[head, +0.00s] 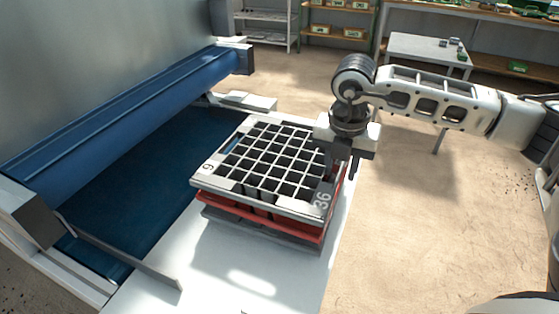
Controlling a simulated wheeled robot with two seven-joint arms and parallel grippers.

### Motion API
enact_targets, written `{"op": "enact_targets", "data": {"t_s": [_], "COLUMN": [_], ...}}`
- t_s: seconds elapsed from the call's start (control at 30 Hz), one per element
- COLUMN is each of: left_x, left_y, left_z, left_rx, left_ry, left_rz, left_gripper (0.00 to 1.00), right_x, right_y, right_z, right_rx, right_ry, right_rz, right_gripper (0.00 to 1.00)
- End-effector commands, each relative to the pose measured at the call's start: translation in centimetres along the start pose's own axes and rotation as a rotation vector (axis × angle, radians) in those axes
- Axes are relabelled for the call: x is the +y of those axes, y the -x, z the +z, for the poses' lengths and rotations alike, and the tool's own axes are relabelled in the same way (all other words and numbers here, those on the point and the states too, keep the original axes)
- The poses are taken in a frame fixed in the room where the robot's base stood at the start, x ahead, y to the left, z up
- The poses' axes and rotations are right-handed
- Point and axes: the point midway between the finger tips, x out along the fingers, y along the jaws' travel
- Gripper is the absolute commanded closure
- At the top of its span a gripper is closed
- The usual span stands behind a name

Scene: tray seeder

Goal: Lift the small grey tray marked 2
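A stack of trays stands on the white table. The top one is a light grey tray (228,193) with many square cells, marked 36 at its near right corner and what looks like 9 at the left. Under it is a red tray (222,203), and at the bottom a dark grey tray (225,222). I see no mark 2 on any of them. My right gripper (342,168) points down at the right edge of the stack, at or very close to the top tray's rim. Its fingertips are partly hidden, so its opening is unclear. My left gripper is out of view.
The white table (180,245) has free room in front of the stack. A machine with a blue belt (125,205) and a blue beam (125,105) stands at the left. A small grey table (415,48) and shelves (338,22) stand at the back.

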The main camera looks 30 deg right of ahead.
Motion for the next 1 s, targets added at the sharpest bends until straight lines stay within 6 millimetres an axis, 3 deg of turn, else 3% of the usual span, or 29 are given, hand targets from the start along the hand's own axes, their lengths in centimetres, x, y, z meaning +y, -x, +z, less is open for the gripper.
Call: {"op": "enact_targets", "data": {"t_s": [0.1, 0.2, 0.23, 0.73, 0.9, 1.0], "left_x": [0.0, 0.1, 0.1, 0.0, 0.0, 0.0], "left_y": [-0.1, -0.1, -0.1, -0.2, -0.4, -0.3], "left_z": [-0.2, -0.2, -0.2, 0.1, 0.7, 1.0], "left_rx": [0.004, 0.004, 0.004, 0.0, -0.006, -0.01], "left_ry": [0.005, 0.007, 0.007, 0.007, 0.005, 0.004], "left_rz": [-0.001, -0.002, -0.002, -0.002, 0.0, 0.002], "left_gripper": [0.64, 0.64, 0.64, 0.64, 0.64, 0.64], "right_x": [0.0, 0.0, 0.0, 0.1, 0.1, -0.9], "right_y": [0.0, 0.0, 0.0, 0.8, 2.9, 4.8], "right_z": [0.0, 0.0, 0.0, 0.1, 0.4, -0.3], "right_rx": [0.0, 0.0, 0.0, -0.001, -0.003, -0.004], "right_ry": [-0.001, -0.001, -0.001, -0.001, 0.0, 0.0], "right_rz": [0.0, 0.0, 0.0, 0.004, 0.006, 0.005], "right_gripper": [0.67, 0.95, 1.0, 1.0, 1.0, 1.0]}}
